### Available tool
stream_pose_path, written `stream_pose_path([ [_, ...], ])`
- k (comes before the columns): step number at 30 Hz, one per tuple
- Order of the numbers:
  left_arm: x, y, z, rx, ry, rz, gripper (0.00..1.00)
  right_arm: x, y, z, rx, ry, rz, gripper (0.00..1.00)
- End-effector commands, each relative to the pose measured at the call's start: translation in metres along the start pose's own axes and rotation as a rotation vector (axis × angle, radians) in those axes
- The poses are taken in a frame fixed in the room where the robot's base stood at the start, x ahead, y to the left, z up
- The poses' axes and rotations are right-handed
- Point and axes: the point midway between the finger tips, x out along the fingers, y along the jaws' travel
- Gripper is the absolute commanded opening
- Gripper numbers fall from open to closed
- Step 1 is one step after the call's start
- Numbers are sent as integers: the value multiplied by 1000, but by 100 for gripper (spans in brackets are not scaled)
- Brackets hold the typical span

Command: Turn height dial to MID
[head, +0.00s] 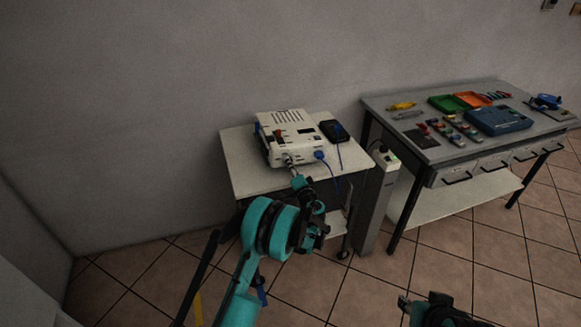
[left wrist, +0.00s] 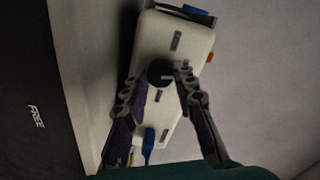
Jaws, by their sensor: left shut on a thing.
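A white device (head: 289,136) stands on the small white table, and its pale face (left wrist: 180,40) fills the middle of the left wrist view. The dark round dial (left wrist: 160,72) sits on that face, between the fingertips of my left gripper (left wrist: 168,76). In the head view the left gripper (head: 291,164) reaches the front of the device. It is shut on the dial. The dial's setting marks are too small and dark to read. My right gripper (head: 425,305) is at the bottom of the head view, away from both tables, and its jaws cannot be made out.
A blue plug (head: 320,156) with a cable is at the device's front. A black box (head: 334,131) lies beside the device on the small table (head: 240,150). A grey post (head: 377,205) stands between it and a workbench (head: 385,103) with trays and parts.

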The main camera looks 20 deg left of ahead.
Motion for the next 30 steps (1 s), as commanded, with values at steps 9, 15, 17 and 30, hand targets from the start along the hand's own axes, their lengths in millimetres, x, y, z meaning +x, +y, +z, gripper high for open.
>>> stream_pose_path([
  [9, -1, 2, 2, 6, -4, 3, 35, 0, 0, 0, 0, 0, 0, 38],
  [15, -1, 2, 1, 6, -3, 2, 48, 0, 0, 0, 0, 0, 0, 38],
  [17, -1, 2, 1, 6, -2, 2, 48, 0, 0, 0, 0, 0, 0, 38],
  [30, -55, 1, 0, 7, 1, 3, 48, 0, 0, 0, 0, 0, 0, 38],
])
